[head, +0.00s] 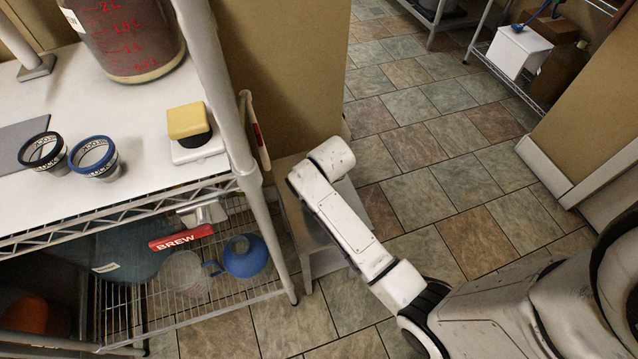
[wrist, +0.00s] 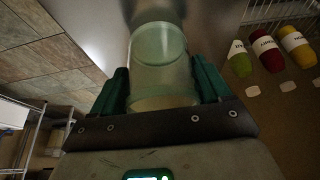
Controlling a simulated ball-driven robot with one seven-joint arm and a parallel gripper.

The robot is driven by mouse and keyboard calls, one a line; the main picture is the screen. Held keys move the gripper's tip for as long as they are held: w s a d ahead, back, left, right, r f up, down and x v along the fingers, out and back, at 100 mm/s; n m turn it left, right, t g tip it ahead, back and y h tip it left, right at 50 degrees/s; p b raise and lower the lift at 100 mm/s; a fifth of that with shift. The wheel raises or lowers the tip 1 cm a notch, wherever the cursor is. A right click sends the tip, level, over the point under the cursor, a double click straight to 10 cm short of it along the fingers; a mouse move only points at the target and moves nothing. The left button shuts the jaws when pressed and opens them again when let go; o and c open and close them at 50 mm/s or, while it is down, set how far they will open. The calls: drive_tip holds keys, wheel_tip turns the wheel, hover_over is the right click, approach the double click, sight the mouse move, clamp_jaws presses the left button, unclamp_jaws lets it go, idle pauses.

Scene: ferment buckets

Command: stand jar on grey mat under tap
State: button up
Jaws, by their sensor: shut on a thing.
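In the wrist view, my gripper (wrist: 163,84) is shut on a clear, pale-green tinted jar (wrist: 160,58), with one green finger on each side of it. A grey metal surface lies behind the jar; whether they touch I cannot tell. In the head view my arm reaches down beside a low metal stand, and the gripper and jar are hidden. A flat grey mat (head: 18,140) lies on the white shelf top at the far left, partly cut off. I cannot make out a tap on the marked bucket (head: 130,35).
Two small cups (head: 92,157) stand beside the mat. A yellow sponge (head: 187,120) sits near the shelf's right edge. A shelf post (head: 222,90) stands between arm and shelf top. Tiled floor is clear behind.

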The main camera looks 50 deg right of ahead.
drive_tip(key=shift+f, duration=0.35)
drive_tip(key=shift+f, duration=0.15)
drive_tip(key=o, duration=1.1)
